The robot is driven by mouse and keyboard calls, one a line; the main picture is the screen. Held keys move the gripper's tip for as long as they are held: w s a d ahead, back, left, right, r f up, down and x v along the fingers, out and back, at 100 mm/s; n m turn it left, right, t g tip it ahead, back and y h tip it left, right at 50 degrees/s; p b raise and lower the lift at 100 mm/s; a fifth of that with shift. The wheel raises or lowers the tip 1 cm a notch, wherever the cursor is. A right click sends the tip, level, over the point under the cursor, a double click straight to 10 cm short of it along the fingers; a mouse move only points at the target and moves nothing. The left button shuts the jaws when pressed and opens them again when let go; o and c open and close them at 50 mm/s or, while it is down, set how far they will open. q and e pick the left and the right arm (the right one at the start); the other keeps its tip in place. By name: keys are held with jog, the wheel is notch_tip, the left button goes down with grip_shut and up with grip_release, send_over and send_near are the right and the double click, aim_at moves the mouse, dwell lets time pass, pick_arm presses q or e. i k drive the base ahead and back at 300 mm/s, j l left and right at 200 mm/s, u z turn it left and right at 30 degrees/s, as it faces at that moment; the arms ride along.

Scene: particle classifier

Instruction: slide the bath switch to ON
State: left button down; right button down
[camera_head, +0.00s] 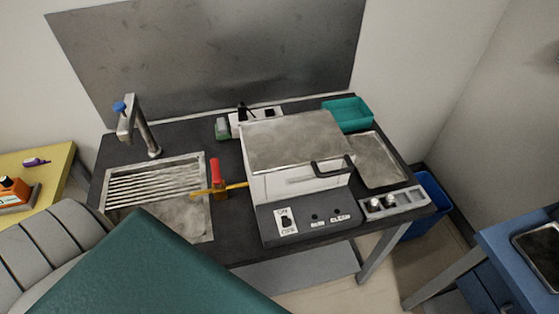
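The bath (265,187) is a white box with a grey lid (295,140) and a black handle (333,165); the lid lies over its top. The dark panel at its front bears the bath switch (287,222), a small black slider on a white plate. The plate is marked ON at the top and OFF at the bottom. The slider shows near the middle of the plate; at this size I cannot tell which position it is in. Neither of my grippers is in view, and nothing covers the switch.
A sink (185,212) with a tap (135,125) is left of the bath. A teal tray (348,113) and a rack with vials (395,203) are to the right. A large teal-green surface blocks the lower left.

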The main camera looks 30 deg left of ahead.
aim_at(288, 222)
jog(key=l+u, duration=0.25)
jog(key=u, duration=0.15)
jog(key=l+u, duration=0.2)
jog(key=u, duration=0.2)
jog(key=l+u, duration=0.2)
jog(key=u, duration=0.2)
jog(key=k+l+u, duration=0.15)
jog(key=u, duration=0.2)
jog(key=k+l, duration=0.25)
jog(key=l, duration=0.2)
